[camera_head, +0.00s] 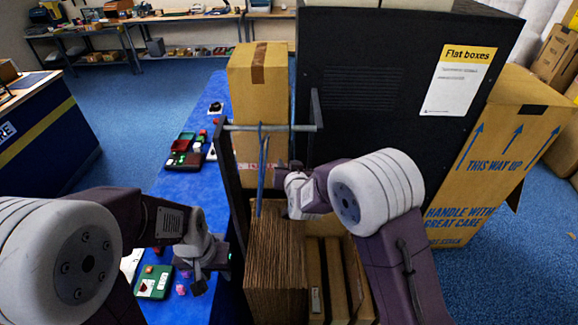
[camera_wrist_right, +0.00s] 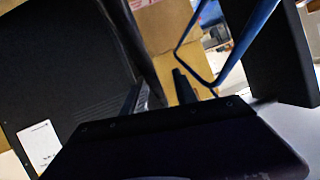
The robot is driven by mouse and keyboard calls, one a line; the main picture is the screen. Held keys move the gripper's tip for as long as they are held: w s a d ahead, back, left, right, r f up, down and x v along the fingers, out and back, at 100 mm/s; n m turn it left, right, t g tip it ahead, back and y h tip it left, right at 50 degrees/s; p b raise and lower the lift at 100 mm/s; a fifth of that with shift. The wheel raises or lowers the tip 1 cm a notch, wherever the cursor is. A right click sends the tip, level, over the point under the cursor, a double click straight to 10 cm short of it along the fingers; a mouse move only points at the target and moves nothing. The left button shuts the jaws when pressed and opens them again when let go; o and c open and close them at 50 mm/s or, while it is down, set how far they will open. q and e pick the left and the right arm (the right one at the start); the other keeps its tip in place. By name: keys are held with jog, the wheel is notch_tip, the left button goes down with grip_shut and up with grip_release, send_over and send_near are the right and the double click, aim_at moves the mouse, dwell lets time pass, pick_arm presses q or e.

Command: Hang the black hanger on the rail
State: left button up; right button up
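The rail (camera_head: 270,127) is a grey bar across the top of a dark stand. A blue hanger (camera_head: 262,165) hangs on it; its bent blue outline also shows in the right wrist view (camera_wrist_right: 240,45). I cannot make out a black hanger in either view. My right gripper (camera_head: 281,178) is below the rail, beside the blue hanger. In the right wrist view its dark fingers (camera_wrist_right: 162,92) stand apart, with no clear object between them. My left gripper (camera_head: 222,257) is low at the left of the stand, above the blue table's edge; its fingertips are unclear.
Brown flat cardboard (camera_head: 275,255) stands upright below the rail. A tall carton (camera_head: 258,85) is behind the stand. A large black cabinet (camera_head: 390,90) fills the right. The blue table (camera_head: 190,215) carries small coloured items. Open floor lies beyond at the left.

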jog(key=shift+s, duration=0.25)
jog(key=b+v, duration=0.2)
jog(key=v, duration=0.6)
jog(key=shift+s+r, duration=0.2)
jog(key=shift+s, duration=0.05)
jog(key=s+d+f+m+g+h+b, duration=0.1)
jog(key=d+f+b, duration=0.15)
jog(key=d, duration=0.45)
jog(key=d+f+m+g+h+b, duration=0.1)
jog(key=d+f+h+b, duration=0.15)
jog(key=d, duration=0.55)
jog(key=s+d+f+n+g, duration=0.1)
jog(key=s+f+g, duration=0.4)
jog(key=s, duration=0.5)
jog(key=s+d+f+n+g+y, duration=0.1)
jog(key=s+f+g, duration=0.4)
jog(key=s, duration=0.6)
notch_tip(320, 180, down, 2)
jog(key=shift+f+p, duration=0.15)
jog(key=shift+p, duration=0.15)
